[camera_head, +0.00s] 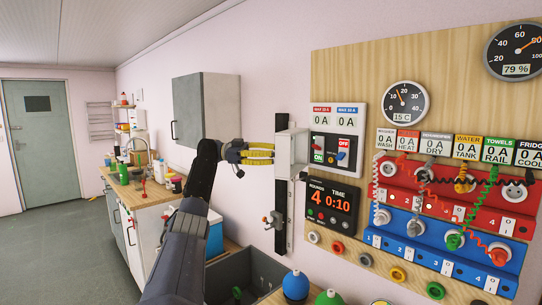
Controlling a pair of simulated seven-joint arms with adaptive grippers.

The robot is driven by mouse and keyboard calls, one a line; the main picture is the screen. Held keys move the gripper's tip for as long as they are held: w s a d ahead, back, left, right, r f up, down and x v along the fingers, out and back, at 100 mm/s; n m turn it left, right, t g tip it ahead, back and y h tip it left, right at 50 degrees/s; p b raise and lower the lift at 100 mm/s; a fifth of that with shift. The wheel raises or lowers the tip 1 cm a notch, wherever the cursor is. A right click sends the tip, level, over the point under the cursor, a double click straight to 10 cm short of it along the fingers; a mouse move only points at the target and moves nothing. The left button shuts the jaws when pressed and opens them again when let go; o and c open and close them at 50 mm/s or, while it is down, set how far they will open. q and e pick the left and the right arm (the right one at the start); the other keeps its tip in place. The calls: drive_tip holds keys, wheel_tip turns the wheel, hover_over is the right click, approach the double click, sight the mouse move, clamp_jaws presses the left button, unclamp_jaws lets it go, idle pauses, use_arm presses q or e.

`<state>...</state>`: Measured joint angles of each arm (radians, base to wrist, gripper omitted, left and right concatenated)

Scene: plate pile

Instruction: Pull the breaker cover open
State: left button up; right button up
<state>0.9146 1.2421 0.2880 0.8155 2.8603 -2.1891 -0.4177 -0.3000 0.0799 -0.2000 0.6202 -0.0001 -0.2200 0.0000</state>
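The breaker panel (353,108) is a white unit on the wooden board, with two "0 A" readouts and green and red ON/OFF switches. The switches are exposed. A pale grey boxy piece (291,153) stands out at the panel's left edge, in front of a dark vertical strip; it looks like the breaker cover, swung to the left. My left gripper (273,154), with yellow fingers, points right and its tips reach this piece's left side. The fingers lie close together; I cannot tell whether they grip its edge. My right gripper is not in view.
Below the panel is a timer display (331,205) reading 4 and 0:10. To the right are red (405,180) and blue (400,232) socket rails with coiled cables. A tap-like fitting (275,219) sits low on the wall. A grey cabinet (205,108) hangs at left.

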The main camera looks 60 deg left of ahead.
use_arm(q)
drive_tip(key=shift+o, duration=1.4)
drive_tip(key=shift+r, duration=4.95)
